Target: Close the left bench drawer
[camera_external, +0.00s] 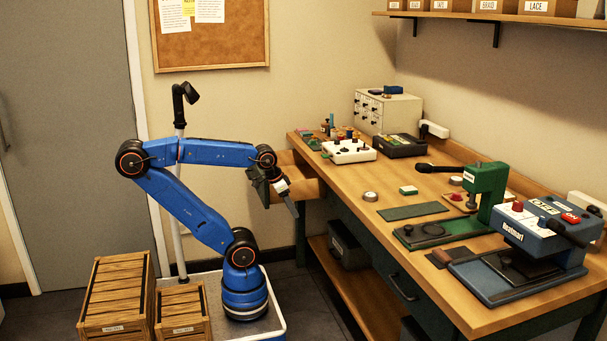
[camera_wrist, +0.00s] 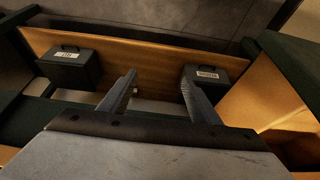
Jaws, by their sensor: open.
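The left bench drawer (camera_external: 308,188) stands pulled out from the far left end of the workbench, with its pale wooden side showing. My gripper (camera_external: 290,203) is beside the drawer's near side in the outside view and covers part of it. I cannot tell whether they touch. In the wrist view my gripper (camera_wrist: 160,82) has its two fingers apart with nothing between them. A wooden panel, apparently the drawer (camera_wrist: 262,95), rises to the right of the fingers there. The drawer's front and handle are largely hidden in the outside view.
The workbench (camera_external: 345,198) carries a white switch box (camera_external: 349,151), a green press (camera_external: 487,190) and a blue heat press (camera_external: 545,235). Its other drawer, with a dark handle (camera_external: 403,288), looks shut. Below is a shelf (camera_wrist: 135,58) with black boxes (camera_wrist: 70,66). Wooden crates (camera_external: 117,295) stand left of my base.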

